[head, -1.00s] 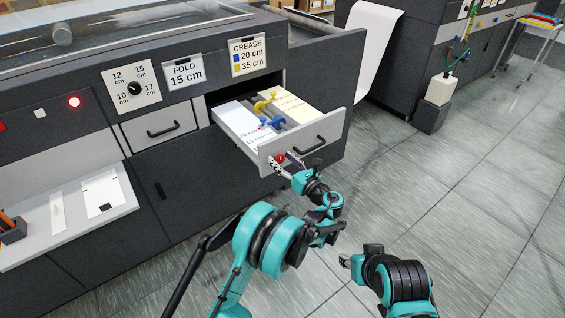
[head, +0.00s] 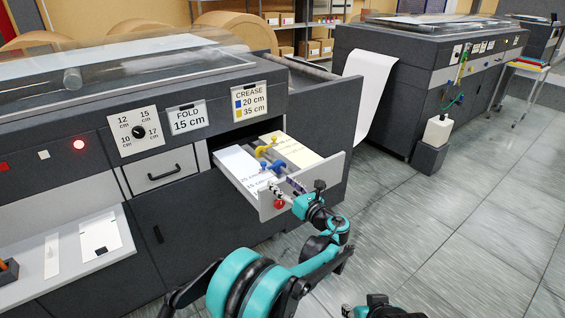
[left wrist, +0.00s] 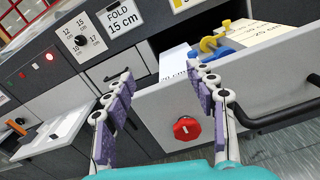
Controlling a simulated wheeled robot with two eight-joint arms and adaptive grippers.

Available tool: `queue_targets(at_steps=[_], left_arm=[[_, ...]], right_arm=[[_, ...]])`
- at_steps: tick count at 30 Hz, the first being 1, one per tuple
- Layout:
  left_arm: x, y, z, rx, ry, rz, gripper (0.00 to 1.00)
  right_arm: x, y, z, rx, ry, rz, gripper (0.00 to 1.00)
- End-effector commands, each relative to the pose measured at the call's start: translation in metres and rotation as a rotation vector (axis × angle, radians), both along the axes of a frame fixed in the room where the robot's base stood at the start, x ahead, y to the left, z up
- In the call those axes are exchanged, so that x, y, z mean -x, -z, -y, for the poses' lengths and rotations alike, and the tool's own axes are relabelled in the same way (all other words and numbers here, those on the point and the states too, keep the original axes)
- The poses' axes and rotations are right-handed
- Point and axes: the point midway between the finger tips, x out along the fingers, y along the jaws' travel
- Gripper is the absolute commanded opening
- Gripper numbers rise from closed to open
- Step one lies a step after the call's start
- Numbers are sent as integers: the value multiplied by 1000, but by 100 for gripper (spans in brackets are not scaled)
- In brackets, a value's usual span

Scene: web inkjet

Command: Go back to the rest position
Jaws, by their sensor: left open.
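My left gripper (head: 285,187) is open and empty, just above and in front of the open drawer's front panel (head: 325,175) in the head view. In the left wrist view its two purple-padded fingers (left wrist: 163,75) stand apart with nothing between their tips. A red knob (left wrist: 187,128) on the drawer front shows between the fingers, farther off. It also shows in the head view (head: 279,204), just below the gripper. My right gripper (head: 347,311) is at the bottom edge, mostly cut off, and its jaws cannot be made out.
The open drawer holds a blue piece (head: 273,167), a yellow piece (head: 266,148) and printed cards. The dark machine with a FOLD sign (head: 187,117) fills the left. A white container on a dark block (head: 430,157) stands at right. The tiled floor (head: 450,230) is clear.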

Motion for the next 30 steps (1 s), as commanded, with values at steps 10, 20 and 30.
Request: queue_targets(at_steps=[10, 20, 30], left_arm=[[29, -21, -75, 402, -79, 46, 56], [151, -24, -179, 1250, -392, 260, 56], [306, 12, -205, 2041, -907, 629, 56]], right_arm=[[0, 0, 0, 0, 0, 0, 40], [0, 0, 0, 0, 0, 0, 40], [0, 0, 0, 0, 0, 0, 40]])
